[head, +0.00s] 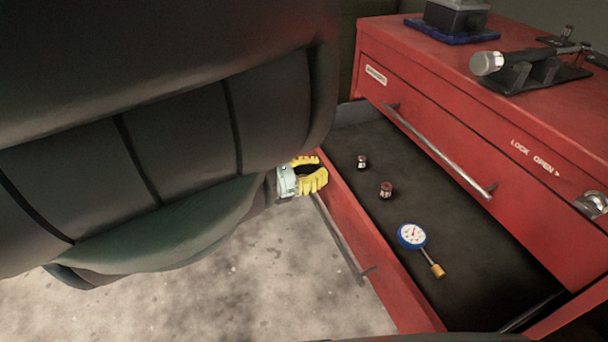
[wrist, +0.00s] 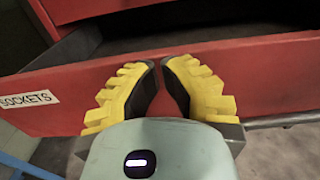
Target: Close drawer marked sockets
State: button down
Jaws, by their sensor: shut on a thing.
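The drawer marked sockets (wrist: 60,95) stands open, its red front carrying the SOCKETS label (wrist: 28,99) in the wrist view. In the head view the open drawer (head: 345,215) extends out below a shut red drawer. Its bar handle (head: 338,238) runs along the front, and its end shows at right in the wrist view (wrist: 285,120). My yellow-fingered gripper (head: 316,175) is at the far left end of the drawer front, near its top edge. In the wrist view my gripper (wrist: 161,62) is shut on the drawer front; the exact contact is partly hidden by the fingers.
The shut drawer above has a long handle (head: 440,150). Tools stand on the red cabinet top (head: 440,50). The concrete floor (head: 230,290) in front is clear.

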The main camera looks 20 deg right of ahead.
jog(key=d+b, duration=0.3)
jog(key=d, duration=0.4)
jog(key=d+b, duration=0.4)
jog(key=d, duration=0.4)
jog(key=d+b, duration=0.4)
jog(key=d, duration=0.3)
jog(key=shift+w+d+f, duration=0.15)
jog(key=shift+w+d, duration=0.1)
jog(key=shift+d, duration=0.4)
